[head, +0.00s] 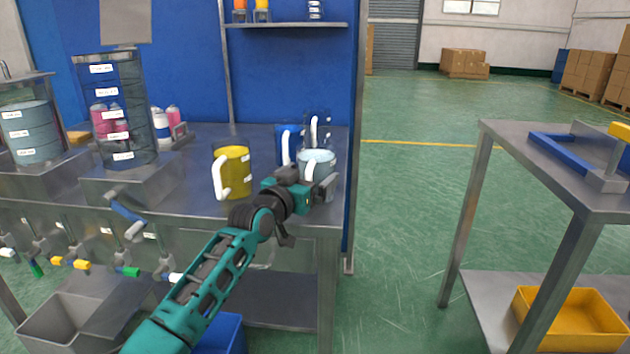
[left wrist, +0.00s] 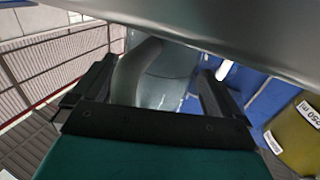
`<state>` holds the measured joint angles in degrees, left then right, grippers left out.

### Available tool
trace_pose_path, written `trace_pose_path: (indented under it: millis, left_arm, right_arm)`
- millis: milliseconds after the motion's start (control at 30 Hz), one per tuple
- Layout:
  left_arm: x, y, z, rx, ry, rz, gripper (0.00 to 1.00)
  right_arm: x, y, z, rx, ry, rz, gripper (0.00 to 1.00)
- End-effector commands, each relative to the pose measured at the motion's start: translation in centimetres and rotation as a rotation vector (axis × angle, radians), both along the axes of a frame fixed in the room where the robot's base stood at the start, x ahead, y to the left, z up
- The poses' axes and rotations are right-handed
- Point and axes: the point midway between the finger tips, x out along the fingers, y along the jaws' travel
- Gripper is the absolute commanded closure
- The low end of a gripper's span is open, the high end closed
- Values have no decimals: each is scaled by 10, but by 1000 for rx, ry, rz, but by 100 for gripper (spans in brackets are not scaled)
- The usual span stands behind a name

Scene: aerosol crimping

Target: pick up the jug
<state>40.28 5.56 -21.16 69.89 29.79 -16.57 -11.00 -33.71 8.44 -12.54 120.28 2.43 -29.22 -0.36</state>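Several jugs stand at the right end of the metal bench. A pale jug (head: 319,160) with a white handle is nearest my left gripper (head: 309,186). A yellow jug (head: 235,168) is to its left, and a blue jug (head: 289,145) and a clear jug (head: 319,128) are behind. In the left wrist view the fingers of my left gripper are spread apart, with the pale jug (left wrist: 168,80) and its handle (left wrist: 133,72) showing in the gap. I cannot tell whether either finger touches the jug. My right gripper is not in view.
The metal bench (head: 185,200) carries clear cylindrical tanks (head: 124,110) at left, with taps along its front. A blue panel and shelf (head: 285,24) rise behind. At right stands another metal table (head: 545,165) with a yellow bin (head: 575,320) below. Green floor lies open between.

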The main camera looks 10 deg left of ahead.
Motion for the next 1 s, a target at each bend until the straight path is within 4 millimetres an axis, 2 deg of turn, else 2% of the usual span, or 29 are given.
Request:
trace_pose_path:
  millis: [67,700,1000]
  left_arm:
    - [0,0,0,0,0,0,8]
    - [0,0,-1,0,1,0,69]
    - [0,0,7,-3,-7,0,71]
  right_arm:
    - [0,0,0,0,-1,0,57]
    - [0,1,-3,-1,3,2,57]
    - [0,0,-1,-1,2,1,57]
